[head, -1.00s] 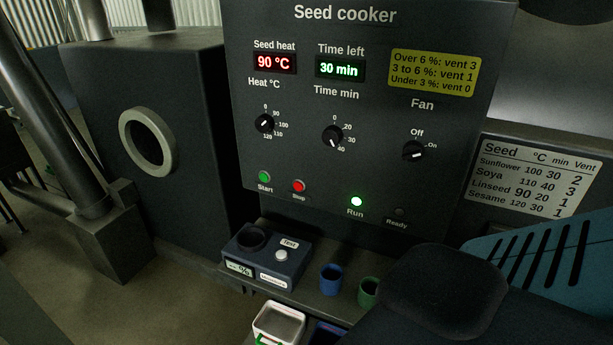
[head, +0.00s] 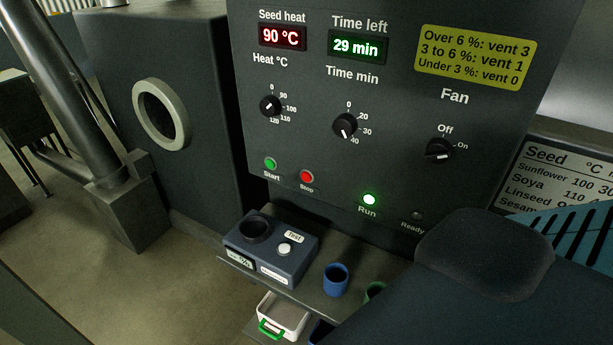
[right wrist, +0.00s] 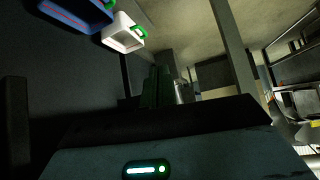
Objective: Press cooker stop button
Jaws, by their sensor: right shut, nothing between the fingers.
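The red Stop button (head: 307,176) is on the dark seed cooker panel (head: 330,210), right of the green Start button (head: 271,163). The Run lamp (head: 369,199) is lit green and the Ready lamp (head: 417,215) is dark. The displays read 90 °C (head: 282,37) and 29 min (head: 357,47). My right arm enters at the lower right of the head view, but its fingers do not show there. In the right wrist view my right gripper (right wrist: 157,72) is shut and empty, and no button shows there. My left gripper is not in view.
Below the panel, a shelf holds a moisture tester (head: 270,248) and a blue cup (head: 336,280); a green cup (head: 374,291) is partly hidden by my arm. A white bin (head: 284,315) sits lower. A dark housing with a round port (head: 161,114) stands left.

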